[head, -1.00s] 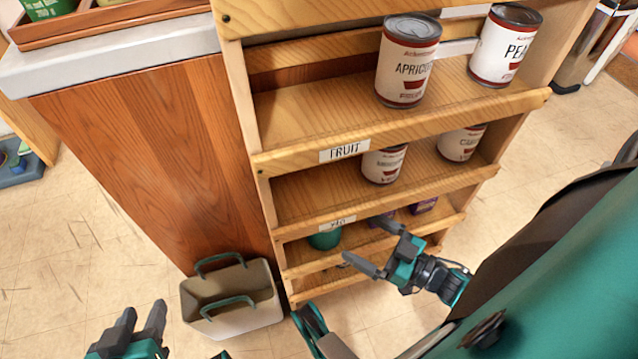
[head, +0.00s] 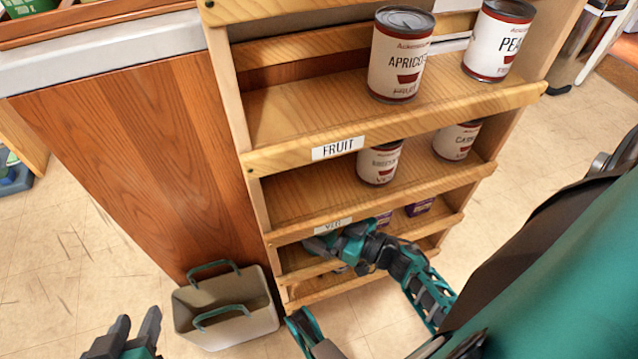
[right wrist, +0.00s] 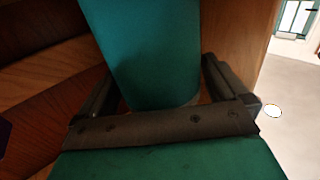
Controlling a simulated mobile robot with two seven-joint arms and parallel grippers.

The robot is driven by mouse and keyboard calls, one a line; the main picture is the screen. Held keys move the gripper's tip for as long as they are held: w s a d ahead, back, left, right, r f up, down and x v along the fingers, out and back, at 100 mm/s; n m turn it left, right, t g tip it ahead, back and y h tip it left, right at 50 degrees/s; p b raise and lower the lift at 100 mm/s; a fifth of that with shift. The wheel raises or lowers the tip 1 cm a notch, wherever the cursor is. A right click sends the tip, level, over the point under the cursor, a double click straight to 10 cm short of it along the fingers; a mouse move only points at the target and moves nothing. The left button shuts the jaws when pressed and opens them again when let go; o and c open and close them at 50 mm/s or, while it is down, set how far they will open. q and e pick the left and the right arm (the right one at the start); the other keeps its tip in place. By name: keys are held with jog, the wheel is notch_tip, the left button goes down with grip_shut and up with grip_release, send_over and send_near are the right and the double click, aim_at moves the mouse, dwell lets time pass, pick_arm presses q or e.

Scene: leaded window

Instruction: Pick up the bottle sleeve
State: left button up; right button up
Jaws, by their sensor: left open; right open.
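The bottle sleeve (right wrist: 143,50) is a teal cylinder, seen in the right wrist view between the two dark fingers of my right gripper (right wrist: 158,75). The fingers are open, one on each side of it; I cannot tell whether either touches it. In the head view my right gripper (head: 322,244) reaches into the low shelf of the wooden rack, and the sleeve is hidden behind it. My left gripper (head: 136,326) is open and empty at the bottom left of the head view, above the floor and away from the rack.
The wooden rack (head: 400,125) has front rails on its shelves. An apricot can (head: 400,60) and another can (head: 498,40) stand on the upper shelf, smaller cans below. Purple packages (head: 419,207) sit low on the right. A grey bin (head: 225,328) with teal handles stands left of the rack.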

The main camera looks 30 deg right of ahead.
jog(key=c, duration=0.8)
jog(key=shift+r, duration=0.1)
